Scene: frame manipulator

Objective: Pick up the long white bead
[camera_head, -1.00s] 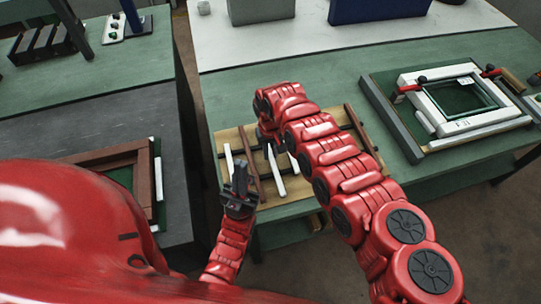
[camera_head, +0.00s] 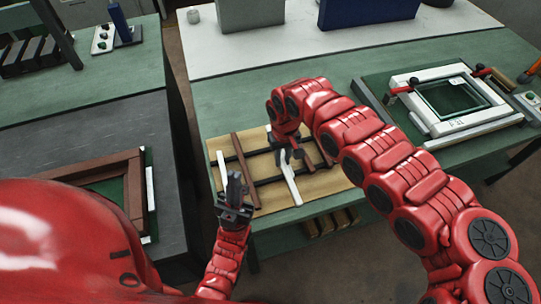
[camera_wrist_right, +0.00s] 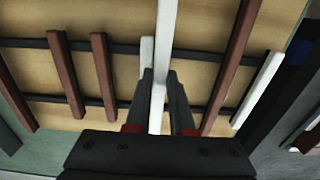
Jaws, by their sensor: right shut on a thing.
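The long white bead (camera_head: 289,180) is a pale straight bar over the wooden board with dark cross rails. My right gripper (camera_head: 290,153) is shut on it near its far end. In the right wrist view the white bead (camera_wrist_right: 164,35) runs between the two dark fingers of my right gripper (camera_wrist_right: 160,90). I cannot tell whether it still touches the rails. My left gripper (camera_head: 234,188) points up in front of the board's near left part, apart from the bead; its finger gap is unclear.
Another white bead (camera_head: 222,172) lies at the board's left, beside a brown bead (camera_head: 245,170). More brown bars lie to the right. The wooden board (camera_head: 268,200) rests on a green table (camera_head: 225,105). A white frame (camera_head: 403,90) lies to the right; a brown frame (camera_head: 133,190) lies left.

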